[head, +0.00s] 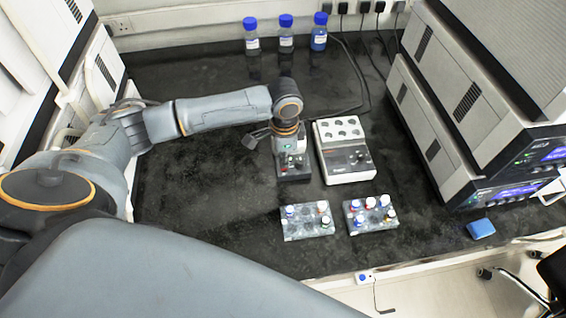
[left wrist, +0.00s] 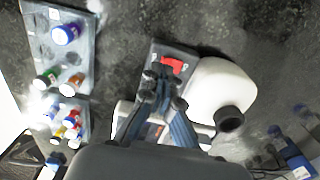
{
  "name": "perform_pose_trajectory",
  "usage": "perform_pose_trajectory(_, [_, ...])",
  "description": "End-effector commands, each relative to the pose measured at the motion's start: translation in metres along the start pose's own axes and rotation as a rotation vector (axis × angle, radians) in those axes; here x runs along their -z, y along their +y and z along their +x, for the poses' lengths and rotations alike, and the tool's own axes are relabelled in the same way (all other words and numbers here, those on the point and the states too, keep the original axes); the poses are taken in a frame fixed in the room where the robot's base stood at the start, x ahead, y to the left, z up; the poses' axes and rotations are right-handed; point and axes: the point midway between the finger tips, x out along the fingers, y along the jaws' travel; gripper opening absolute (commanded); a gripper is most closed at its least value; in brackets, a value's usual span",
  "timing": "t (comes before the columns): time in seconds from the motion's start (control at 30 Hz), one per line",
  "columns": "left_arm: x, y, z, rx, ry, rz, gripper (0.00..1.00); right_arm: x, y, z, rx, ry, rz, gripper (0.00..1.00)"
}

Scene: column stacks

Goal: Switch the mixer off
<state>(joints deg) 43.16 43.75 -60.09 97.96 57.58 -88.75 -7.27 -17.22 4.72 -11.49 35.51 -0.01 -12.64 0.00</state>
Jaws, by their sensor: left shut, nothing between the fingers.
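The mixer (head: 294,175) stands on the dark bench, a small grey unit mostly covered by my left gripper in the head view. In the left wrist view I see its dark front part with a red switch (left wrist: 172,66), and a white rounded body with a black round piece (left wrist: 229,118) beside it. My left gripper (head: 291,147) is over the mixer, shut and empty. In the left wrist view its fingertips (left wrist: 161,78) are right at the red switch; I cannot tell whether they touch it. My right gripper is not clearly in view.
A white block unit with round wells (head: 343,140) stands close right of the mixer. Two vial racks (head: 308,233) (head: 372,225) lie in front. Blue-capped bottles (head: 286,40) stand at the back. Stacked instruments (head: 470,150) fill the right; a blue item (head: 481,228) lies near them. Left bench is clear.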

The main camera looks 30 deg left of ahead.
Motion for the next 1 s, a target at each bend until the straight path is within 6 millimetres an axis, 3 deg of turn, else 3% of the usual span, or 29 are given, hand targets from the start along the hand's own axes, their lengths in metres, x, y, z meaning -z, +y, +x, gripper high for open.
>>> perform_pose_trajectory(1.0, [0.0, 0.0, 0.016, 0.0, 0.0, 0.0, 0.0, 0.001, -0.004, 0.004, 0.004, 0.002, 0.003, 0.4])
